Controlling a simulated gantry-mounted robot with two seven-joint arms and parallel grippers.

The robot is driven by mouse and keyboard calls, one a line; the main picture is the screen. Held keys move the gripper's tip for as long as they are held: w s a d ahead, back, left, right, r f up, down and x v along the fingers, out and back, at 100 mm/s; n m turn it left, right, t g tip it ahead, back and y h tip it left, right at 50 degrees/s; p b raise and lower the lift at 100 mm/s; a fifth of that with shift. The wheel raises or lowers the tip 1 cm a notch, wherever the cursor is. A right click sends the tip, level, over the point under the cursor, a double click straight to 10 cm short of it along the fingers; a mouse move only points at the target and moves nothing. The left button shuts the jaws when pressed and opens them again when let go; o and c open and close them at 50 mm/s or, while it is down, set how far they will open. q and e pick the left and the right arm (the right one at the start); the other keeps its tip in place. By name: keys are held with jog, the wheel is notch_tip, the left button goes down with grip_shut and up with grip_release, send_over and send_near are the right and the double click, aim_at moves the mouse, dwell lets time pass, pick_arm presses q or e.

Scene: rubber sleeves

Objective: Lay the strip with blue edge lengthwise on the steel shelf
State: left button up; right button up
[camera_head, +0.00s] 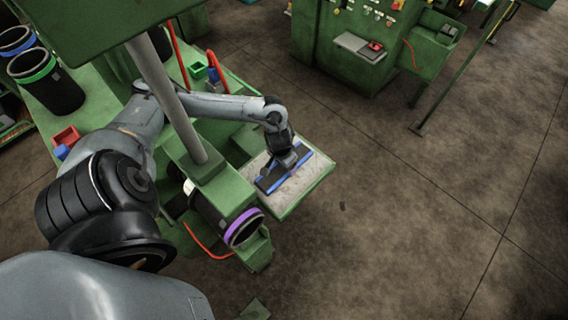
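The strip with blue edge (267,182) is dark with blue along its edges. It lies at a slant over the steel shelf (288,197), a pale, worn plate in a green frame. I cannot tell whether the strip rests flat or hangs slightly above the plate. My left gripper (289,163) points down at the middle of the strip and covers part of it. Its fingertips are too small and dark to tell whether they are shut on the strip. My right gripper is not in view.
A black sleeve with a purple rim (243,227) sits on the green machine beside the shelf. Black sleeves with green (46,82) and blue (16,41) rims stand at the left. A grey post (165,85) rises near my arm. Open floor lies to the right.

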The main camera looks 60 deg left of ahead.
pick_arm(q)
jog(key=shift+f, duration=0.1)
jog(key=o, duration=1.2)
jog(key=shift+c, duration=0.2)
notch_tip(320, 180, up, 12)
jog(key=s+p, duration=0.1)
jog(key=shift+s+d, duration=0.15)
jog(key=shift+s, duration=0.05)
